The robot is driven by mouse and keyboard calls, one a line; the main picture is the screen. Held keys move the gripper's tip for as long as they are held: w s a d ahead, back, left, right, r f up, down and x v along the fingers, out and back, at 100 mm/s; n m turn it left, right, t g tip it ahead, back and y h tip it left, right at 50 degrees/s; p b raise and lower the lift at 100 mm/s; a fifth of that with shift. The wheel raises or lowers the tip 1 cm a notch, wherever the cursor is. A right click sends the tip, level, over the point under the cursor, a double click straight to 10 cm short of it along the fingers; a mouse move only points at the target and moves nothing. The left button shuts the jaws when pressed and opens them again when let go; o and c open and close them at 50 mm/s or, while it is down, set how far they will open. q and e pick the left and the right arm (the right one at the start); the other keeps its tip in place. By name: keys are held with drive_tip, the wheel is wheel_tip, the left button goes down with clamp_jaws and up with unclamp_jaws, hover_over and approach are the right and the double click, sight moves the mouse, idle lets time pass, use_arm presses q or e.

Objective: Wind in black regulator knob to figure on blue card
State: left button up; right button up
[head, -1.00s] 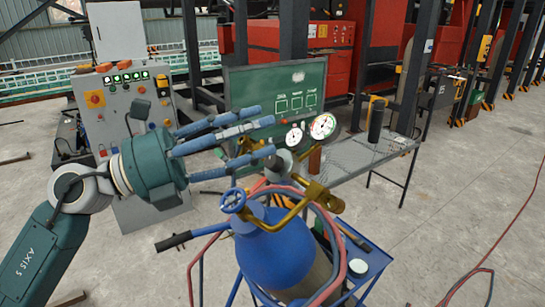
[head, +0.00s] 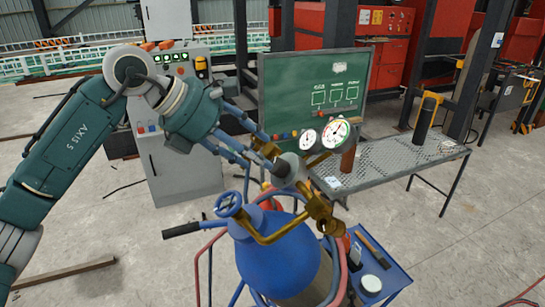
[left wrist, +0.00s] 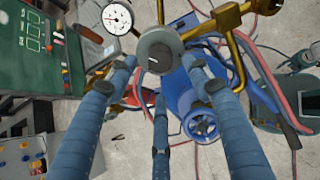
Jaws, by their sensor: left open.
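The regulator knob (head: 287,168) is a round grey-black piece on the brass regulator, below two white gauges (head: 336,134). In the left wrist view its face (left wrist: 160,50) is toward me, dark in the middle with a small pale mark. My left gripper (head: 268,155) points down at the knob with three long blue fingers. In the left wrist view the gripper (left wrist: 160,74) is open, its fingertips spread at the left, right and bottom of the knob; I cannot tell whether they touch it. I cannot make out a blue card. My right gripper is not in view.
A blue cylinder (head: 280,262) with a blue handwheel (head: 229,204) stands below on a cart with hoses. A green board (head: 285,88) stands behind the gauges. A grey control cabinet (head: 180,160) is at left.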

sight(275, 163)
use_arm(q)
drive_tip(key=x, duration=0.2)
drive_tip(key=p+x, duration=0.1)
drive_tip(key=x, duration=0.2)
drive_tip(key=shift+d, duration=0.45)
drive_tip(key=shift+w+f, duration=0.15)
drive_tip(key=shift+f, duration=0.05)
drive_tip(key=shift+d, duration=0.1)
drive_tip(key=shift+c, duration=1.3)
drive_tip(key=c, duration=0.9)
drive_tip(key=shift+o, duration=0.2)
drive_tip(key=shift+b, duration=0.5)
drive_tip(key=shift+r, duration=0.15)
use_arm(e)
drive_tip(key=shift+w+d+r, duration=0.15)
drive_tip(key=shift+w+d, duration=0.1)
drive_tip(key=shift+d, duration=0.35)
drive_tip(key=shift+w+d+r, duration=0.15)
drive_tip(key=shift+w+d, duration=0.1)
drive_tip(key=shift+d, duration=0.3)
use_arm(q)
drive_tip(key=o, duration=1.1)
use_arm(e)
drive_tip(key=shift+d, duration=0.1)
